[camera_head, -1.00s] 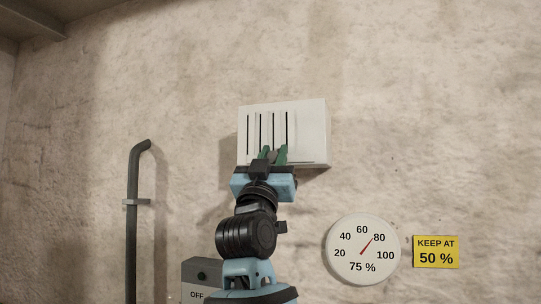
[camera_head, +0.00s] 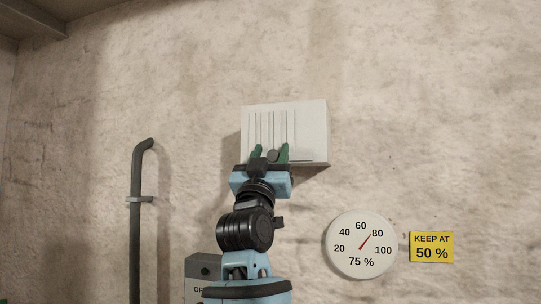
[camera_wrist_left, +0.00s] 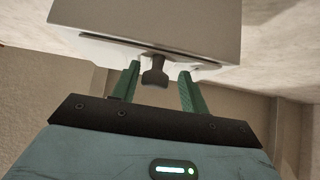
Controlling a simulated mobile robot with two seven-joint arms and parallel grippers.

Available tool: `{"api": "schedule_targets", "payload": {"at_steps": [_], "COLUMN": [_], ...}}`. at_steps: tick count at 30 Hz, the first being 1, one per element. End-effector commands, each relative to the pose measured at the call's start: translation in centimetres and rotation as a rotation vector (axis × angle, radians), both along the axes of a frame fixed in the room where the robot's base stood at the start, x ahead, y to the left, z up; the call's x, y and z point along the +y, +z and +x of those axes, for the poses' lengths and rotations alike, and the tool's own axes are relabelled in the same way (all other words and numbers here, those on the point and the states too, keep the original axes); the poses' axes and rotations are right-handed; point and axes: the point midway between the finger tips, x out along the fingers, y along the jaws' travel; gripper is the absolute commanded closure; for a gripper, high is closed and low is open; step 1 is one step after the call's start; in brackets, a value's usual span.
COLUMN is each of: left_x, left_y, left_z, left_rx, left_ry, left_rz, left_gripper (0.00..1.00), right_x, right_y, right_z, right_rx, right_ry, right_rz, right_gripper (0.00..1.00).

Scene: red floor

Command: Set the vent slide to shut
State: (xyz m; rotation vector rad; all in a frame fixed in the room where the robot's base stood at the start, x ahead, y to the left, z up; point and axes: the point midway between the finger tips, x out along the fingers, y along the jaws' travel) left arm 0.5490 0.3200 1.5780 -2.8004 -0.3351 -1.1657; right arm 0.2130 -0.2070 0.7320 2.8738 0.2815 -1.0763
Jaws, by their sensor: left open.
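A dark slide knob (camera_wrist_left: 155,74) hangs from that slit. My left gripper (camera_head: 271,153) is just below and in front of the vent. Its green fingers are open, one on each side of the knob, with a visible gap to both in the left wrist view (camera_wrist_left: 157,88). My right gripper is not in view.
A round gauge (camera_head: 345,259) on the wall reads 75 %. A yellow sign (camera_head: 432,247) beside it says KEEP AT 50 %. A dark pipe (camera_head: 135,220) runs up the wall at left. A grey box (camera_head: 203,267) marked OFF is partly hidden by my arm.

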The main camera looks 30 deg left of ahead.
Motion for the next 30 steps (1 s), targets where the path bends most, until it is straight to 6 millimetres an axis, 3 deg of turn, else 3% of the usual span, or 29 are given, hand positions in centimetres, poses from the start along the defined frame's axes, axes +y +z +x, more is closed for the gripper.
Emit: {"api": "schedule_targets", "payload": {"at_steps": [8,21,30], "left_x": [-0.3,-1.1,-1.2], "left_y": [-1.2,-5.1,-5.6], "left_z": [-0.7,-4.6,-5.4], "left_rx": [0.004,0.003,-0.001], "left_ry": [-0.001,0.0,0.001], "left_rz": [0.001,0.001,0.0], "left_gripper": [0.55,0.55,0.55], "right_x": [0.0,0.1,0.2], "right_y": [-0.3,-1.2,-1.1], "right_z": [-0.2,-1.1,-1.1], "right_rx": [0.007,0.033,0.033], "right_ry": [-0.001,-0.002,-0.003], "right_rz": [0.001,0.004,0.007], "right_gripper": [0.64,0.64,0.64]}}
